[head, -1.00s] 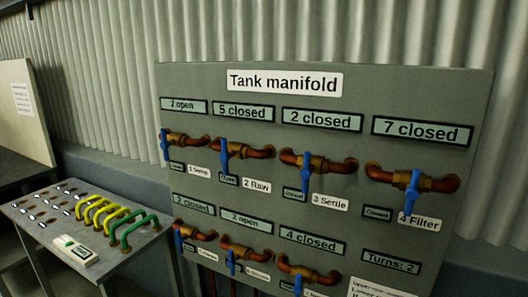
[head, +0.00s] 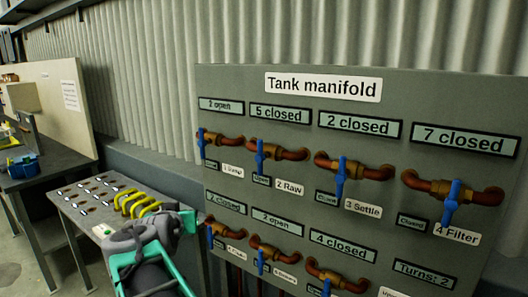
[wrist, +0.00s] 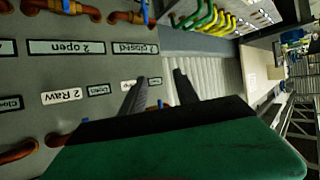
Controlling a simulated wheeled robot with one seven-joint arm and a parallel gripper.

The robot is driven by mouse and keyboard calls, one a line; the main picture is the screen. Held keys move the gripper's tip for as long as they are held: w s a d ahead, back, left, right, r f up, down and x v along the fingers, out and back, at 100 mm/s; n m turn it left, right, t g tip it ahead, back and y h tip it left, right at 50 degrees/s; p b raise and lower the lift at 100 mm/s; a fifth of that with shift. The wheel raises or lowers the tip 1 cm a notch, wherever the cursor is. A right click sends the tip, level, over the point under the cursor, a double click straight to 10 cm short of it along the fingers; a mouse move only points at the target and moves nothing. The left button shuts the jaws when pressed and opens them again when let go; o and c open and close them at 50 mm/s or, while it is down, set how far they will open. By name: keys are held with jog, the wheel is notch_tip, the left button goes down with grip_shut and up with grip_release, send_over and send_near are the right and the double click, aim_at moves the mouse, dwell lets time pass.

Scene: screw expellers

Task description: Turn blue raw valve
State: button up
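The blue raw valve (head: 260,155) is the second handle in the top row of the Tank manifold panel (head: 228,82), beside the "2 Raw" label (head: 289,188). Its handle points roughly up and down; the display (head: 279,115) above reads "5 closed". In the wrist view, which is upside down, the "2 Raw" label (wrist: 62,96) shows left of my gripper (wrist: 159,75), and a bit of the blue handle (wrist: 85,122) shows beside my green gripper body, which hides the rest.
Other blue valves, such as Settle (head: 341,176) and Filter (head: 451,204), stick out close by. A side table (head: 75,208) with yellow handles (head: 133,203) stands left of the panel. A workbench (head: 60,165) is farther left. The turns display (head: 424,275) reads 2.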

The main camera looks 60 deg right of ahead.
jog(key=s+d+r+m+g+h, duration=0.2)
jog(key=s+d+r+m+h, duration=0.15)
jog(key=s+d+r, duration=0.35)
jog(key=m+g+h, duration=0.2)
jog(key=g+h, duration=0.1)
jog(key=h, duration=0.1)
send_near(259, 152)
jog(key=d, duration=0.4)
jog(key=shift+y, duration=0.25)
jog(key=d+p, duration=0.1)
jog(key=d, duration=0.3)
jog(key=w+d+p, duration=0.1)
jog(key=d, duration=0.1)
jog(key=shift+d+r+p, duration=0.15)
jog(key=shift+r+p, duration=0.15)
jog(key=shift+d, duration=0.25)
jog(key=shift+c, duration=0.3)
grip_shut()
